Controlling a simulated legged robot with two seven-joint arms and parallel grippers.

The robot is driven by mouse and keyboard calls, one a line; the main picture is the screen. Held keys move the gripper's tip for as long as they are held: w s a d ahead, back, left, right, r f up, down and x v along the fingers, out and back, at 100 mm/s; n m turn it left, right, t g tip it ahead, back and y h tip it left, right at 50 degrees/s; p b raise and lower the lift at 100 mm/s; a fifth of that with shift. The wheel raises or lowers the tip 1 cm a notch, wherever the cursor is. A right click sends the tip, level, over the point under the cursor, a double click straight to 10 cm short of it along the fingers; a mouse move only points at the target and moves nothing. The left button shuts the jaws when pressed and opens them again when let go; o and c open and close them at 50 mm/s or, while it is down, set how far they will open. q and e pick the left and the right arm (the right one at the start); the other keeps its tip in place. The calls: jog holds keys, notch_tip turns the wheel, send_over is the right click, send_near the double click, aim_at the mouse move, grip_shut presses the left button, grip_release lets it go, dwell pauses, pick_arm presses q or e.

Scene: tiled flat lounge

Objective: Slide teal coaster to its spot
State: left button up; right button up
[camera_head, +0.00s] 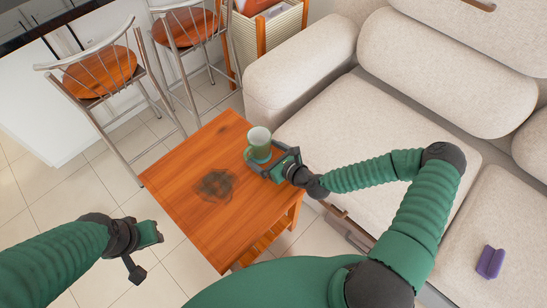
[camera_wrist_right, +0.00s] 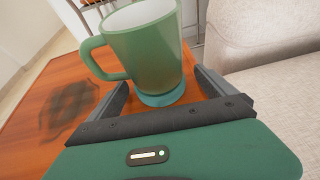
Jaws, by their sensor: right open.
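A teal coaster (camera_wrist_right: 165,97) lies on the wooden table under a green mug (camera_wrist_right: 145,50), which stands upright on it. In the head view the mug (camera_head: 259,145) is near the table's far right edge, and the coaster is mostly hidden. My right gripper (camera_wrist_right: 160,92) is open, with one finger on each side of the coaster and mug base; I cannot tell whether they touch it. A dark round patch (camera_head: 215,185) marks the middle of the table, left of the mug. My left gripper (camera_head: 145,255) hangs over the floor, off the table's left side; its jaw state is unclear.
The wooden table (camera_head: 190,165) is otherwise bare around the dark patch. A beige sofa (camera_head: 370,130) stands close on the right, with a purple object (camera_head: 490,262) on its seat. Two bar stools (camera_head: 105,75) stand beyond the table. Tiled floor is open at left.

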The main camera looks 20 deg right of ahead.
jog(key=p+v, duration=0.3)
jog(key=v, duration=1.3)
jog(key=shift+s+d, duration=0.1)
jog(key=shift+d, duration=0.05)
jog(key=shift+s, duration=0.1)
jog(key=s+d+p, duration=0.1)
jog(key=s+d, duration=0.2)
jog(key=s, duration=0.4)
jog(key=shift+s, duration=0.2)
